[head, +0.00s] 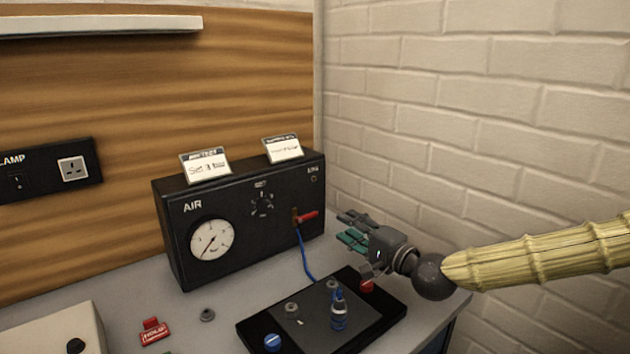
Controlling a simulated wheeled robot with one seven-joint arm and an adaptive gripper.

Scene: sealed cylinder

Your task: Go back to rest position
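My gripper (348,228) is in front of the right end of the black AIR box (265,238), above the bench. Its fingers point left and look apart, with nothing seen between them. A small clear and blue cylinder (339,312) stands upright on a black plate (385,333) below and left of the gripper. The AIR box carries a round gauge (211,240), a dial (262,205) and a red lever (307,216). A blue hose (303,258) runs down from beside the lever to the plate area.
A blue cap (272,342) and a red part (366,286) are on the plate. A red tag (154,331) and grey ring (207,315) lie on the bench. A pale box (50,330) is at front left. The brick wall (480,130) bounds the right side.

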